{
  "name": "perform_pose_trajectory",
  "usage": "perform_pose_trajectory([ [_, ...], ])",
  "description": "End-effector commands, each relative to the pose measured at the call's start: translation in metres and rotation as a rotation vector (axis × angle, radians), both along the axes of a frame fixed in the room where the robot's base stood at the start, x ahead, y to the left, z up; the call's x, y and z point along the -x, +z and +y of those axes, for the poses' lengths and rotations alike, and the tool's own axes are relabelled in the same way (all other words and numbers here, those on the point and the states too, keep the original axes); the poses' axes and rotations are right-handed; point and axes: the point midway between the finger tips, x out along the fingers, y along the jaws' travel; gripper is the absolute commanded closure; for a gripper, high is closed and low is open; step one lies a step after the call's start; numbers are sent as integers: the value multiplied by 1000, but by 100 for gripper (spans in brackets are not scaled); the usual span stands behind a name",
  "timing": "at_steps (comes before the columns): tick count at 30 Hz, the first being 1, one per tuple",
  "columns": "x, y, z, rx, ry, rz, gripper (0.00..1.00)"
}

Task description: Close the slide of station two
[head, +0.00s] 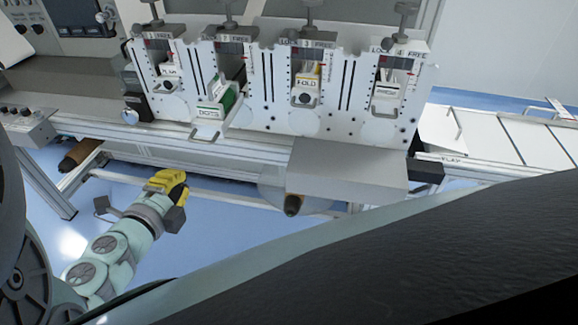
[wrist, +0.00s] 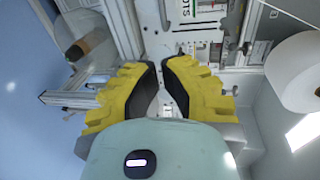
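Station two is the second unit from the left in the head view, marked "FREE" on top. Its green-edged slide (head: 216,103) sticks out toward me, further than the slides beside it, with a small grey handle (head: 206,136) at its front. My gripper (head: 168,180), with yellow fingers, is below and left of that slide, apart from it. In the wrist view the two yellow fingers with black pads (wrist: 164,68) have a narrow empty gap between them. The green and white slide (wrist: 202,10) shows at the top edge there, beyond the fingertips.
Stations one (head: 166,80), three (head: 307,88) and four (head: 388,92) stand beside station two, each with a black knob above. A rail (head: 220,195) runs behind my gripper. A white roll (wrist: 300,75) is at right in the wrist view.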

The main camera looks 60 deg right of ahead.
Motion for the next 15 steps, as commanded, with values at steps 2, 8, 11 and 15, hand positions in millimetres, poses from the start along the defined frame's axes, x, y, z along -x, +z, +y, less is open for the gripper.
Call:
perform_pose_trajectory([
  [2,0,0,-9,0,-12,0,100],
  [8,-10,-3,-27,1,-5,0,100],
  [11,-12,-5,-39,4,-10,2,100],
  [15,-21,-9,-58,4,-6,3,100],
])
